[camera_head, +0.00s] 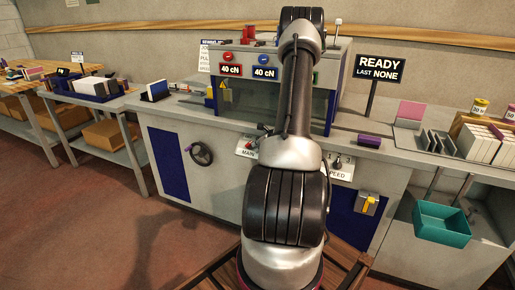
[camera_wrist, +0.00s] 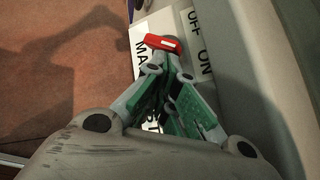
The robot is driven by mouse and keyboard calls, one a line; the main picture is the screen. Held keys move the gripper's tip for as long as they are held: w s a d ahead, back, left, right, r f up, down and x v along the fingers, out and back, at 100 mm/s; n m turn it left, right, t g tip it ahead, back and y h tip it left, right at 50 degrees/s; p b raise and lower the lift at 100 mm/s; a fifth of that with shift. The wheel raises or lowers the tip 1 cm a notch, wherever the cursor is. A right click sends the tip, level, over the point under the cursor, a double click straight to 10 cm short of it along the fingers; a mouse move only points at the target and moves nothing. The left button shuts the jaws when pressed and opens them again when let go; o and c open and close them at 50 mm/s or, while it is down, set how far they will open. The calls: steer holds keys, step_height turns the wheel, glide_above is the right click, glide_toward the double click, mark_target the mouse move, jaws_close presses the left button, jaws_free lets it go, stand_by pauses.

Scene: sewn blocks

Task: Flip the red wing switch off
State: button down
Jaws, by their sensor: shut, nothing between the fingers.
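The red wing switch (camera_wrist: 163,43) shows in the wrist view, just beyond my fingertips. It has a short white mark on top and sits on a white plate (camera_wrist: 169,22) lettered OFF, ON and partly hidden MAIN. Its right end lies between the words OFF and ON. My gripper (camera_wrist: 167,68) is shut and empty, its tips close to the wing's near side; I cannot tell whether they touch. In the head view the MAIN plate (camera_head: 246,152) is on the counter front, left of my arm, which hides part of that area.
A black handwheel (camera_head: 201,154) is on the cabinet front to the left. The SPEED plate (camera_head: 340,169) and a yellow-handled switch (camera_head: 368,203) are to the right. A READY sign (camera_head: 380,69) stands behind. A teal bin (camera_head: 442,223) hangs at the right.

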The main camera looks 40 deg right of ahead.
steer(key=shift+w+d+r+n+g+y, duration=0.15)
steer(key=shift+d+r+n+g+y, duration=0.1)
steer(key=shift+n+g+y, duration=0.35)
steer(key=shift+w+d+r, duration=0.15)
steer(key=shift+d+r, duration=0.05)
stand_by(2.2)
steer(key=shift+r, duration=0.1)
steer(key=shift+r, duration=0.7)
steer(key=shift+s+f, duration=0.3)
steer(key=shift+s, duration=0.2)
steer(key=s, duration=0.3)
steer(key=shift+s+a+f, duration=0.15)
steer(key=shift+a+f, duration=0.2)
steer(key=shift+f, duration=0.05)
steer(key=s+a+r, duration=0.1)
steer(key=s+r, duration=0.4)
steer(key=s, duration=0.2)
steer(key=shift+s+a, duration=0.2)
steer(key=shift+s, duration=0.1)
